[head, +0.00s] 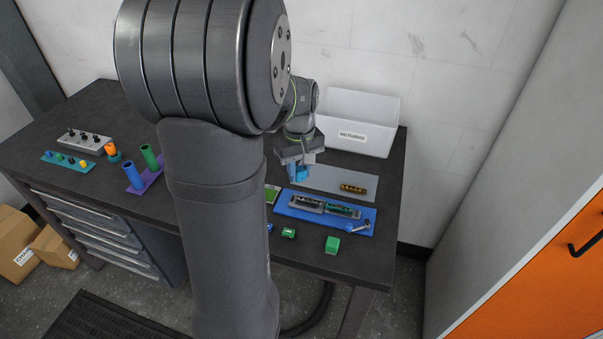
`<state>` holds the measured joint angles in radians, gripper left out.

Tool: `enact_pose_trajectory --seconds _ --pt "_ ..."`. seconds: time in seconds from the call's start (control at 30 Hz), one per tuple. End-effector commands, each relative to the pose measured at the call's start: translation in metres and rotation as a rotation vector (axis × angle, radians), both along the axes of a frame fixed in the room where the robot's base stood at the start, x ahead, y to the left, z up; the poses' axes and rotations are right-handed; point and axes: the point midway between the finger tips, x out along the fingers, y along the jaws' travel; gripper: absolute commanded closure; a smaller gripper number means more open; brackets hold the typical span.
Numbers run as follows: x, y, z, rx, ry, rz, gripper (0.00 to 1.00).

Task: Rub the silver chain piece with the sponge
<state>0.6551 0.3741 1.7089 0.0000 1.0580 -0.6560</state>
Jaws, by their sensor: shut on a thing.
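My gripper (295,158) points down over the left part of a flat grey mat (325,180) on the bench. It is shut on a small blue block (299,173), which looks like the sponge. The block is low, at or just above the mat; I cannot tell whether it touches anything. A brown-gold chain piece (353,188) lies on the right of the mat, apart from the block. I cannot make out a silver chain piece on the mat; the gripper, block and my arm hide part of it.
A blue tray (328,218) in front of the mat holds two dark slotted parts and a small silver part (357,227). A green block (332,245) lies near the front edge. A white bin (358,120) stands behind. Coloured tubes (134,176) stand left of my arm.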

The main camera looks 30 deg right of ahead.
Motion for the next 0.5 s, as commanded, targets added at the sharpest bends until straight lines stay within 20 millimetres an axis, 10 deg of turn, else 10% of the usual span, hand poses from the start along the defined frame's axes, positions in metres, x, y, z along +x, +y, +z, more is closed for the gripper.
enact_pose_trajectory --seconds 0.5 --pt "-0.001 0.001 -0.046 0.002 0.003 0.000 0.95"
